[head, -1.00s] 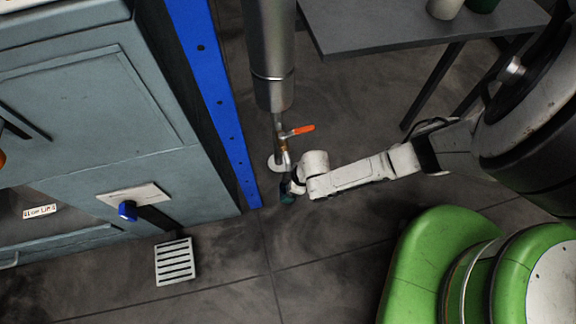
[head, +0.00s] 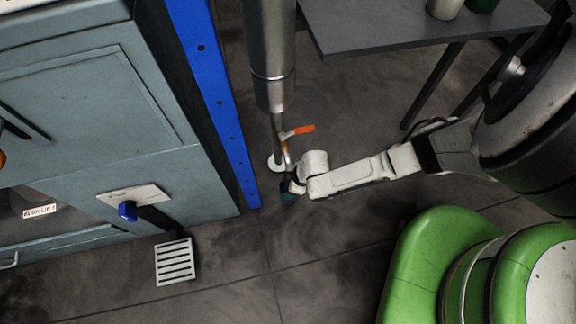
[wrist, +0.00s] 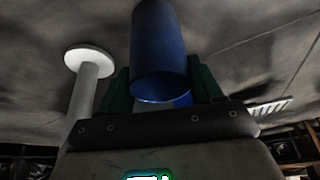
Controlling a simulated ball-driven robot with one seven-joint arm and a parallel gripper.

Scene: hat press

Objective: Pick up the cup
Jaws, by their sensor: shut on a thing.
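The blue cup (wrist: 155,45) shows large in the wrist view, a dark blue cylinder between the two green fingers of my gripper (wrist: 160,80). The fingers are shut on it, one on each side. A rounded end of the cup faces the wrist camera. In the head view, my gripper (head: 287,195) is low over the floor, just below the foot of the metal pipe. The cup cannot be made out clearly there, being small, dark and partly hidden by the wrist.
A metal pipe (head: 270,60) with an orange valve handle (head: 300,131) stands close to my gripper. A blue post (head: 215,95) and grey cabinet (head: 90,100) are left, a grey table (head: 400,28) upper right. Floor below is clear.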

